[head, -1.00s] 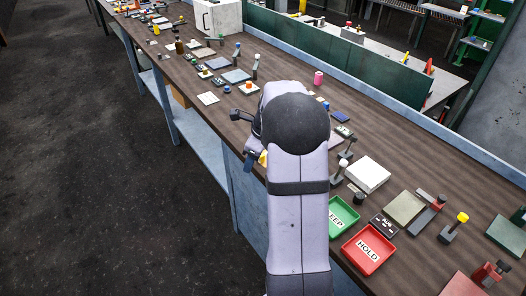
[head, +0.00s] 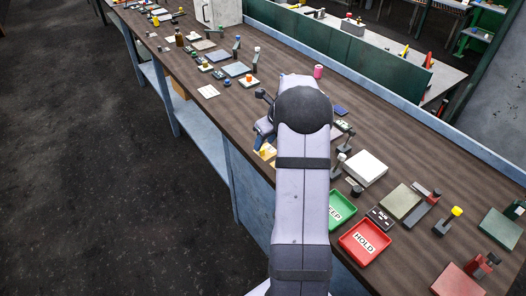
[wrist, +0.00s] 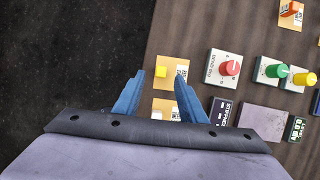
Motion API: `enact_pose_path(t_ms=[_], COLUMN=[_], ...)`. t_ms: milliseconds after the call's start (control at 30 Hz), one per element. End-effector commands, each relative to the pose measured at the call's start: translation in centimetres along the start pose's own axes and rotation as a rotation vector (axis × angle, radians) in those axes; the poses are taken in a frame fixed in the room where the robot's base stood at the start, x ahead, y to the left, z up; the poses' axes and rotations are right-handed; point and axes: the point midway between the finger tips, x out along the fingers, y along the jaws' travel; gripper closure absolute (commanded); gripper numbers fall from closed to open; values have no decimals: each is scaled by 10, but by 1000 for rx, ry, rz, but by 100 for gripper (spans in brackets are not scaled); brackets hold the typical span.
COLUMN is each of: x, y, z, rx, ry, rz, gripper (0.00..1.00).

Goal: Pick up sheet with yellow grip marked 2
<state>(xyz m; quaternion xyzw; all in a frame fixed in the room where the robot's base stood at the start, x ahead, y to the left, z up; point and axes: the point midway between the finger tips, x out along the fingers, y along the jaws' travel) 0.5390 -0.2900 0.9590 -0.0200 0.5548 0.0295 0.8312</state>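In the wrist view, a tan sheet (wrist: 176,66) with a small yellow block grip (wrist: 161,71) lies flat on the brown bench near its edge. My gripper (wrist: 160,79) has two blue fingers spread apart, one on each side of the yellow grip in the picture, and nothing is held. I cannot tell the height left between the fingertips and the sheet. The number on the sheet is not readable. A second tan sheet (wrist: 170,104) with a whitish grip (wrist: 157,115) lies nearer my wrist, partly hidden. In the head view, the yellow grip sheet (head: 266,153) shows beside my arm.
A red-knob box (wrist: 228,69) stands right of the sheets, with green (wrist: 273,70) and yellow (wrist: 304,79) knobs beyond. An orange block on a sheet (wrist: 290,12) is at top right. Green (head: 341,210) and red HOLD (head: 364,242) trays stand nearby. Left of the bench edge is open floor.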

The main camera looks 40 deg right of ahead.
Motion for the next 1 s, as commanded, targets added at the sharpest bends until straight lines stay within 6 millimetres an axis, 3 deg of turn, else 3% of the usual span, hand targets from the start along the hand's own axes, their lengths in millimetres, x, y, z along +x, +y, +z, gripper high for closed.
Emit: enact_pose_path(t_ms=[400,767,933,1000], x=[42,50,49,49], y=[-1,-2,-2,-2], z=[-1,-1,-2,-2], rx=[-1,-1,-1,-1], ry=[2,0,0,0], rz=[2,0,1,1], gripper=[62,62,100,100])
